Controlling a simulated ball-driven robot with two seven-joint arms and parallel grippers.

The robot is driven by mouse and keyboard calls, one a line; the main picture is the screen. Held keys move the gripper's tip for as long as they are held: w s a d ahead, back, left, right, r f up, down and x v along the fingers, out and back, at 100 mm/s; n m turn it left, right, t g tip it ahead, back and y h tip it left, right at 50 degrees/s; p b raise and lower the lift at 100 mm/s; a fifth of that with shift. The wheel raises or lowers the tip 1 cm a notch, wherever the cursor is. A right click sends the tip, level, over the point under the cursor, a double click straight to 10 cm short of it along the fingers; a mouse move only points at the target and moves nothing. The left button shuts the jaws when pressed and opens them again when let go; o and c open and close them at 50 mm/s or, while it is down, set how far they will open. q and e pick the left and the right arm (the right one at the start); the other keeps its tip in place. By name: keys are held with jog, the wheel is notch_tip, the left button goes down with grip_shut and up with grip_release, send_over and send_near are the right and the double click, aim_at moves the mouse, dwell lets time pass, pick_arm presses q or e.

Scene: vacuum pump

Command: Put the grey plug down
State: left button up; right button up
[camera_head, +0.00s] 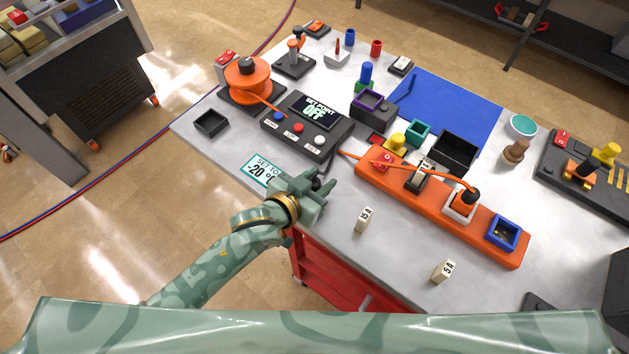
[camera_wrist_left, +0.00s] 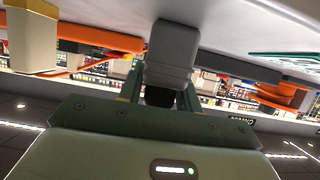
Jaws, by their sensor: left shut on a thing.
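The grey plug (camera_wrist_left: 173,52) is a blocky piece held between the two fingers of my left gripper (camera_wrist_left: 160,93) in the left wrist view. In the head view my left gripper (camera_head: 322,186) is over the front edge area of the grey table, just right of the "SET TO -20" card (camera_head: 261,169). Only a small dark bit of the plug shows there; the fingers hide the rest. The plug is close to the tabletop, but I cannot tell whether it touches. My right gripper is not in view.
The orange power strip (camera_head: 390,187) lies to the right, with an orange cable and a blue-rimmed socket (camera_head: 504,232). A control box (camera_head: 308,126) reading OFF stands behind the gripper. Two small labelled blocks (camera_head: 364,219) (camera_head: 443,271) stand near the front edge, with bare tabletop between them.

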pick_arm(q)
jog(key=shift+d+r, duration=0.1)
jog(key=shift+r, duration=0.05)
jog(key=shift+s, duration=0.1)
jog(key=o, duration=1)
jog(key=shift+f, duration=0.2)
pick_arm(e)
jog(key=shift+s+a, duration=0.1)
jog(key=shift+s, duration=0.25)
pick_arm(q)
jog(key=shift+r, duration=0.1)
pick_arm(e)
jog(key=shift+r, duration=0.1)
